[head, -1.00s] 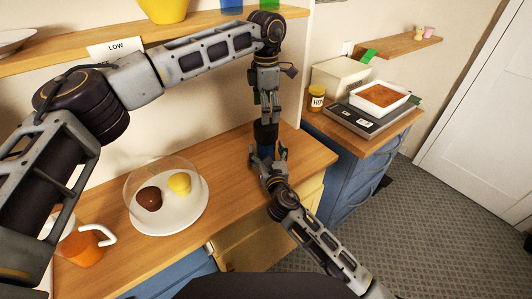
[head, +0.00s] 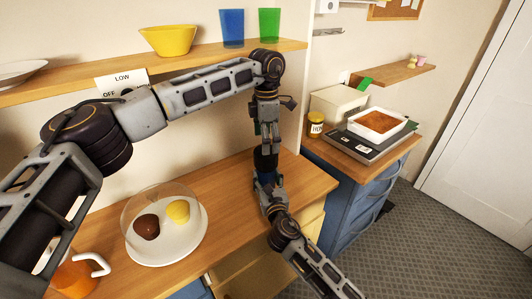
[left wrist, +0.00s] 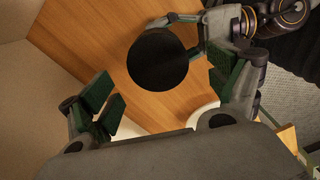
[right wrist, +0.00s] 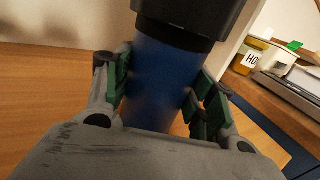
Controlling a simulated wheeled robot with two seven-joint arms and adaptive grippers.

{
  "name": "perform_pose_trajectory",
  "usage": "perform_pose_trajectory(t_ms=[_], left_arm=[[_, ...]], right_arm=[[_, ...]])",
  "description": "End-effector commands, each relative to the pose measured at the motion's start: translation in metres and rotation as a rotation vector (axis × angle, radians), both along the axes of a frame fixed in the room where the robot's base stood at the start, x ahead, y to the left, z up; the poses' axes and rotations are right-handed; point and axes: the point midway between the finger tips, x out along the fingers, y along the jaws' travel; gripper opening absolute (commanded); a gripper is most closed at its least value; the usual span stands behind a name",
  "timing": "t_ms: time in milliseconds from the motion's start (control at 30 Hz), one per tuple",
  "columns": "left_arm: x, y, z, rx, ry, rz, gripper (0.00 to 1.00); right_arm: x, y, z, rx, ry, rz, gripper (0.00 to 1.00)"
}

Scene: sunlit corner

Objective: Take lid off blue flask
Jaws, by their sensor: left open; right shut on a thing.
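The blue flask (right wrist: 160,85) fills the middle of the right wrist view, upright, with its black lid (right wrist: 190,18) on top. My right gripper (right wrist: 162,88) is shut on the flask's blue body, one finger on each side, below the lid. In the head view the lid (head: 265,160) shows as a dark cylinder above my right gripper (head: 267,184); the flask's base is hidden. My left gripper (head: 268,140) points down above the lid. In the left wrist view the round lid top (left wrist: 157,60) lies between and beyond the open, empty fingers of my left gripper (left wrist: 170,95).
The wooden counter (head: 225,190) carries a plate (head: 165,250) under a clear dome and an orange mug (head: 72,278). A shelf (head: 200,54) with a yellow bowl (head: 168,40) runs behind my left arm. A honey jar (head: 316,124) stands on the right cabinet.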

Motion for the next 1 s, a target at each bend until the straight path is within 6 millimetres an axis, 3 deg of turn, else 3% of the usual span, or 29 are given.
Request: perform_pose_trajectory(t_ms=[167,1000], left_arm=[[-0.003,-0.009,-0.003,-0.039,0.014,-0.021,0.9],[0.001,-0.006,0.008,-0.037,-0.02,-0.684,0.9]], right_arm=[[0.0,0.0,0.0,0.0,0.0,0.0,0.0],[0.0,0.0,0.0,0.0,0.0,0.0,0.0]])
